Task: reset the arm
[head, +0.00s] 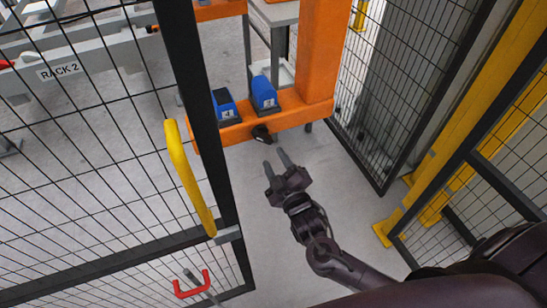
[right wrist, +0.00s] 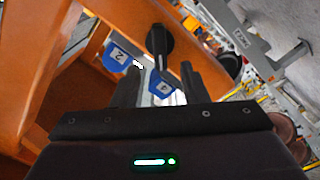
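My right gripper (head: 275,160) reaches up from the lower right in the head view. Its two fingers are apart with nothing between them. It is over the grey floor, just in front of the orange frame (head: 310,60). A black knob (head: 262,134) on the frame's lower beam is just beyond the fingertips. In the right wrist view the fingers (right wrist: 160,72) are spread, and the black knob (right wrist: 158,42) appears beyond and between them. I cannot tell the exact distance to the knob. My left gripper is in neither view.
Two blue-and-black units (head: 227,106) (head: 265,94) sit on the orange beam. Mesh fencing and yellow posts (head: 460,120) stand right. Floor (head: 335,185) between is clear.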

